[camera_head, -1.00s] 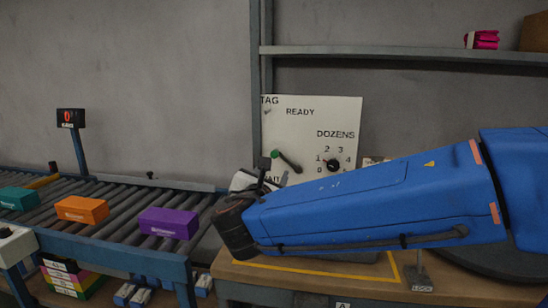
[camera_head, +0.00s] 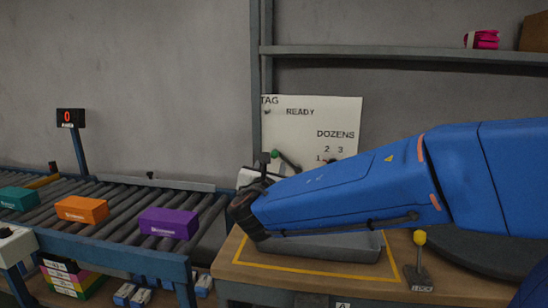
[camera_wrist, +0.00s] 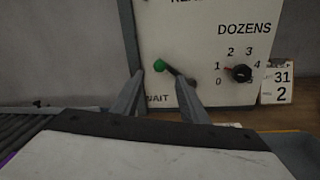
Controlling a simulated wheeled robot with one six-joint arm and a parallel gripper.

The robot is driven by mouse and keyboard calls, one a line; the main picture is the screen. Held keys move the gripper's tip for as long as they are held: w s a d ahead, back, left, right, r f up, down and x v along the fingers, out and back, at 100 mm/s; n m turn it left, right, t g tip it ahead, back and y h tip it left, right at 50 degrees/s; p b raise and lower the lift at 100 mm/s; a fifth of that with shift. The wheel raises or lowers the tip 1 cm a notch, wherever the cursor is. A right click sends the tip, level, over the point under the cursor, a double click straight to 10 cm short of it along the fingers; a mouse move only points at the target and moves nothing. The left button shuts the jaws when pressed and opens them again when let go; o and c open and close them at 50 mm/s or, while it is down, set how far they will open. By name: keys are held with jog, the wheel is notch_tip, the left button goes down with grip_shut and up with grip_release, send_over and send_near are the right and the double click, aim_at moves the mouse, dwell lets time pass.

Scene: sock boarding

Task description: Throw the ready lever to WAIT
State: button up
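The ready lever, with a green knob (camera_wrist: 159,65) and a dark arm, is on a white panel (camera_wrist: 215,95). Its knob points up and left, between the READY and WAIT labels. In the head view the knob (camera_head: 274,154) shows just above my arm. In the wrist view my gripper (camera_wrist: 160,77) is open, its two grey fingers apart. The knob appears between and slightly above the fingertips; I see no clear contact. The right finger overlaps part of the lever's arm. In the head view, my arm hides the WAIT label.
A DOZENS dial (camera_wrist: 239,73) is right of the lever, beside a date card (camera_wrist: 279,82). A grey tray (camera_head: 340,246) and a yellow-knobbed lever (camera_head: 420,238) are on the bench below my arm. A roller conveyor with coloured boxes (camera_head: 168,223) is at left.

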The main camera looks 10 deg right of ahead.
aim_at(274, 155)
jog(key=x, duration=0.8)
jog(key=shift+w+d, duration=0.1)
jog(key=shift+w, duration=0.2)
grip_shut()
